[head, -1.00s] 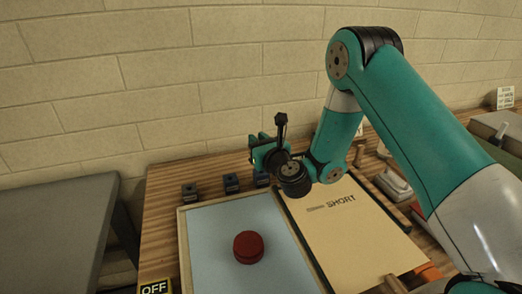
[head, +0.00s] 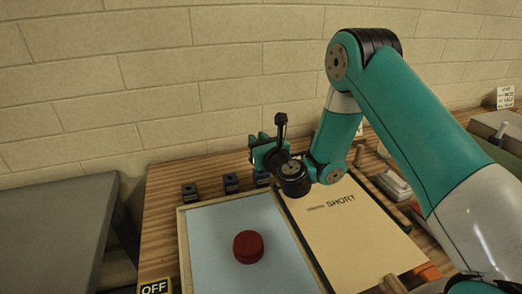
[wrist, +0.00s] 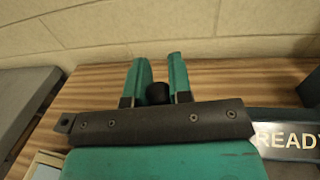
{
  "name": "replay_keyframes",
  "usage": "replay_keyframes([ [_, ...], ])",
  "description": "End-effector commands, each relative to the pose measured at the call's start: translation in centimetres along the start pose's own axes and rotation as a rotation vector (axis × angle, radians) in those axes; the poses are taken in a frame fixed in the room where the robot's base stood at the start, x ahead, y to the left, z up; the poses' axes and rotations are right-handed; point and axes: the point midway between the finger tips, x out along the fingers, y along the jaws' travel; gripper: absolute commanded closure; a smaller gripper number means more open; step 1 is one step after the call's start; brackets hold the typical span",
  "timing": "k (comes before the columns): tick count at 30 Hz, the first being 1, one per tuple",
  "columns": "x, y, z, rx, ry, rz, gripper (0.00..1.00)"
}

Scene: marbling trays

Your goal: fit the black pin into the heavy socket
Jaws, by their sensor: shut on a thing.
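My gripper (wrist: 159,74) has two teal fingers, shut on the black pin (wrist: 157,93), whose dark rounded end shows between them in the wrist view. In the head view my gripper (head: 260,144) is over the back part of the wooden table, and the pin cannot be made out there. Three small dark blocks stand in a row behind the blue tray: a left one (head: 189,191), a middle one (head: 231,183) and a right one (head: 262,178), close under my gripper. I cannot tell which, if any, is the heavy socket.
A blue-bottomed tray (head: 214,254) holds a dark red round object (head: 248,247). A tan board marked SHORT (head: 365,238) lies to its right. A brick wall (head: 150,90) stands behind the table. A grey surface (head: 50,215) is at the left, and an OFF sign (head: 154,288) at the front.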

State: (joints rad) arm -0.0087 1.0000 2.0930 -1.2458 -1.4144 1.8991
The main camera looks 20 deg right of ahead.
Motion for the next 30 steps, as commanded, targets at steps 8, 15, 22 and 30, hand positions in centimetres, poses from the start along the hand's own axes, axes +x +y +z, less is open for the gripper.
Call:
replay_keyframes([
  [8,0.0,0.0,-0.6,0.001,0.000,0.000,1.00],
  [15,0.0,0.0,-1.2,0.001,0.000,0.000,1.00],
  [22,0.0,0.0,-1.8,0.001,0.000,0.000,1.00],
  [30,0.0,0.0,-2.5,0.000,0.000,0.000,1.00],
])
